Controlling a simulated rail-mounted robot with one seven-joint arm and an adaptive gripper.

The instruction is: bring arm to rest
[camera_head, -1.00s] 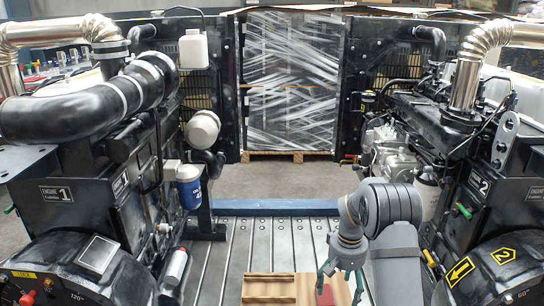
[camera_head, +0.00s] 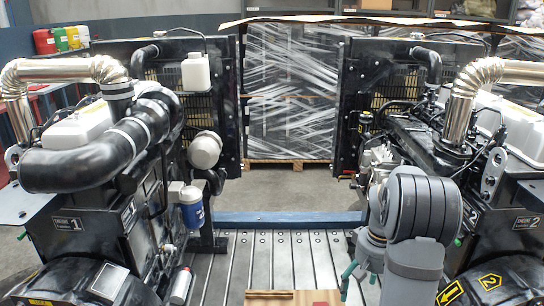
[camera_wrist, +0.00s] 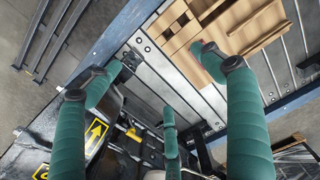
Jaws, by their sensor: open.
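My gripper (camera_head: 359,282) is low in the right half of the head view, in front of Engine 2 (camera_head: 500,225). Its green fingers point down and stand apart. In the wrist view the gripper (camera_wrist: 160,75) shows its teal fingers spread wide, with nothing held between them. The wooden tray (camera_wrist: 262,28) lies beyond the right finger in that view.
Engine 1 (camera_head: 75,225) stands on the left, with a white bottle and a blue filter (camera_head: 191,208). The wooden tray (camera_head: 265,295) is at the bottom edge. A wrapped pallet load (camera_head: 290,90) stands behind.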

